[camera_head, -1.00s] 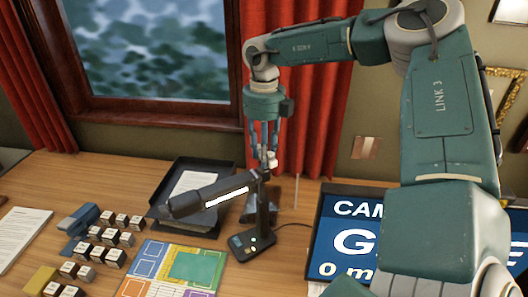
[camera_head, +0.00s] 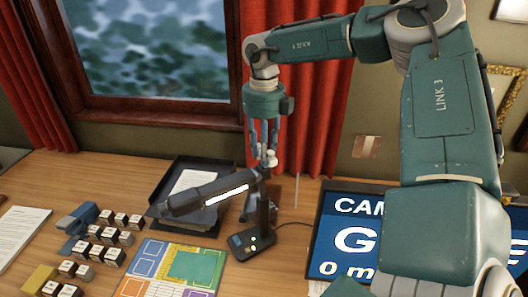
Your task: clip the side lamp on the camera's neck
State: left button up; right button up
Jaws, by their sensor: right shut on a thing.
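The document camera stands on the desk, with a dark base (camera_head: 251,243) bearing small lit spots and an upright dark neck (camera_head: 264,212). A dark bar-shaped head (camera_head: 188,199) with a bright white strip reaches left from the neck's top. My right gripper (camera_head: 268,160) points down just above the top of the neck. It is shut on a small pale and dark thing, which I take to be the side lamp; the fingers hide much of it. Whether it touches the neck cannot be told. My left gripper is not in view.
A black tray (camera_head: 170,222) with papers stands behind the camera head. A screen (camera_head: 345,240) is to the right, partly behind my right arm. Several small blocks (camera_head: 103,236) and a coloured sheet (camera_head: 150,256) lie front left. A thin upright rod (camera_head: 296,190) stands right of the neck.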

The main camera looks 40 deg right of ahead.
dwell(0.8)
jog(key=shift+f+b, duration=0.2)
jog(key=shift+b, duration=0.3)
jog(key=shift+f+b, duration=0.3)
jog(key=shift+f, duration=0.2)
jog(key=shift+b, duration=0.5)
jog(key=shift+f, duration=0.15)
dwell(0.5)
jog(key=shift+f+b, duration=0.35)
jog(key=shift+b, duration=0.15)
jog(key=shift+f, duration=0.2)
jog(key=shift+b, duration=0.45)
